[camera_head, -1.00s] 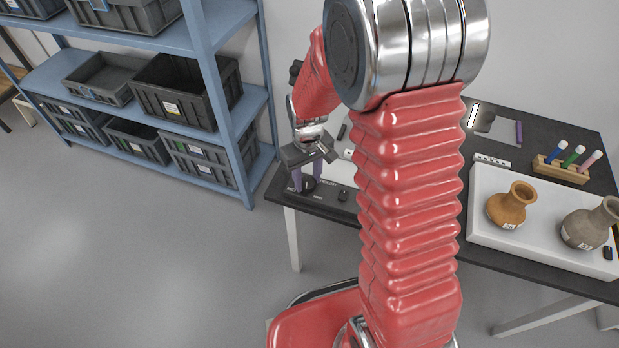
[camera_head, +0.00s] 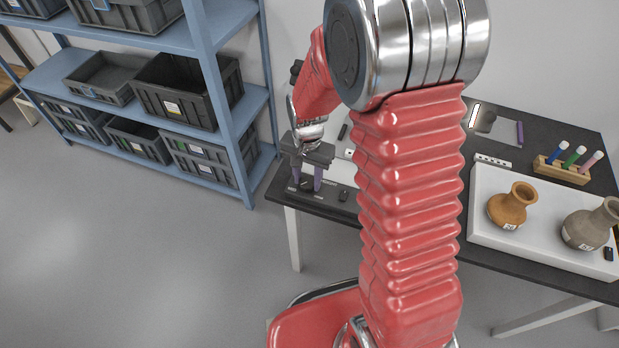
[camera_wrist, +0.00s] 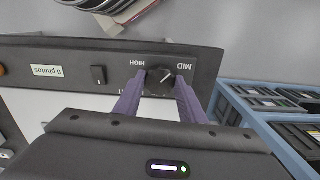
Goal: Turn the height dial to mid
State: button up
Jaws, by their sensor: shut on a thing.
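The height dial (camera_wrist: 160,83) is a round black knob with a white pointer line, set in a dark panel (camera_wrist: 60,58). The line points up and right, towards the word MID; the word HIGH is to the left of that. Other lettering below the dial is partly hidden by my fingers. My gripper (camera_wrist: 162,80) has one purple finger on each side of the dial and is shut on it. In the head view my gripper (camera_head: 307,182) stands over the dial at the left front of the dark table.
A black rocker switch (camera_wrist: 98,75) and a "0 photos" display (camera_wrist: 46,71) are on the same panel. An orange jug (camera_head: 511,207) and a grey jug (camera_head: 588,226) stand on a white board at the right. Blue shelving (camera_head: 235,150) with dark crates is close on the left.

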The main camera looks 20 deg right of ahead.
aim_at(308, 182)
jog(key=shift+m, duration=1.6)
jog(key=shift+d, duration=0.1)
jog(key=o, duration=1)
jog(key=shift+o, duration=0.2)
jog(key=shift+r, duration=0.1)
notch_tip(308, 182, up, 14)
jog(key=shift+f, duration=0.25)
